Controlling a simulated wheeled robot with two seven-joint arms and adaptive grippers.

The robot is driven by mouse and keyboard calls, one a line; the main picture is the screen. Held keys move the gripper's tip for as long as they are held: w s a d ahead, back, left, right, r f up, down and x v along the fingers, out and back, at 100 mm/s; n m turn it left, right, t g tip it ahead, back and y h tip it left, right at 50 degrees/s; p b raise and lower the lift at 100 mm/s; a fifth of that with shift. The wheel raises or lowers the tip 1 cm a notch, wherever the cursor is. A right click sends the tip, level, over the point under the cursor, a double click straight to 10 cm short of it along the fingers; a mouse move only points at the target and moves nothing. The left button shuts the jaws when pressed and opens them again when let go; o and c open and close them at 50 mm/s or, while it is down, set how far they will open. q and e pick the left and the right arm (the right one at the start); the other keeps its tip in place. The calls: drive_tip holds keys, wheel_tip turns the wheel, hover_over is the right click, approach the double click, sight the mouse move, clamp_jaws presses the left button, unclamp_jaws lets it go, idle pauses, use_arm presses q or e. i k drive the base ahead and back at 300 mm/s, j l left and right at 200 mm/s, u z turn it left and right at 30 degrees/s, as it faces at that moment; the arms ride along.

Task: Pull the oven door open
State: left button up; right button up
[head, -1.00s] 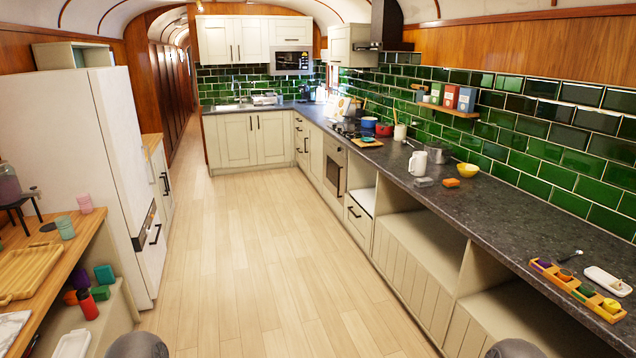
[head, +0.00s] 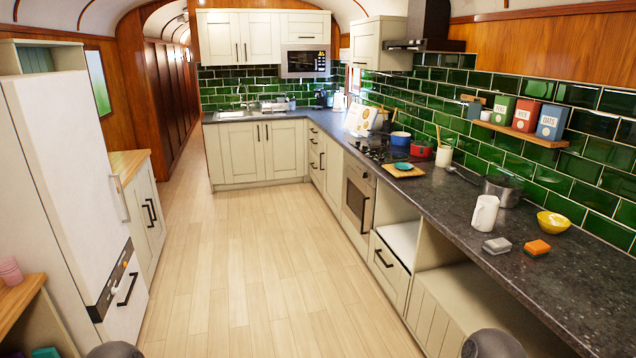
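The oven (head: 357,197) is built into the right-hand row of cabinets, below the hob (head: 377,151). Its front is steel with a dark glass panel, and its door looks shut. A dark handle (head: 365,214) runs along the door, seen at a steep angle. The oven is some way ahead of me, across the wooden floor. Neither of my grippers shows in the head view. Only rounded dark parts of my own body show at the bottom edge.
The wooden floor (head: 240,260) ahead is clear. A white fridge (head: 70,190) stands on the left. The right worktop (head: 455,215) holds a white jug (head: 484,215), sponges and a yellow bowl (head: 553,223). An open drawer-like compartment (head: 401,240) and open shelves lie nearer than the oven.

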sight(359, 197)
drive_tip(key=i, duration=2)
drive_tip(key=i+z, duration=0.25)
drive_tip(key=i, duration=0.2)
drive_tip(key=i+j+z, duration=0.2)
drive_tip(key=i, duration=0.2)
drive_tip(key=i+j+z, duration=0.25)
drive_tip(key=i, duration=0.15)
drive_tip(key=i+j+z, duration=0.2)
drive_tip(key=i, duration=0.2)
drive_tip(key=i+j+z, duration=0.85)
drive_tip(key=j+z, duration=0.15)
drive_tip(key=j, duration=0.15)
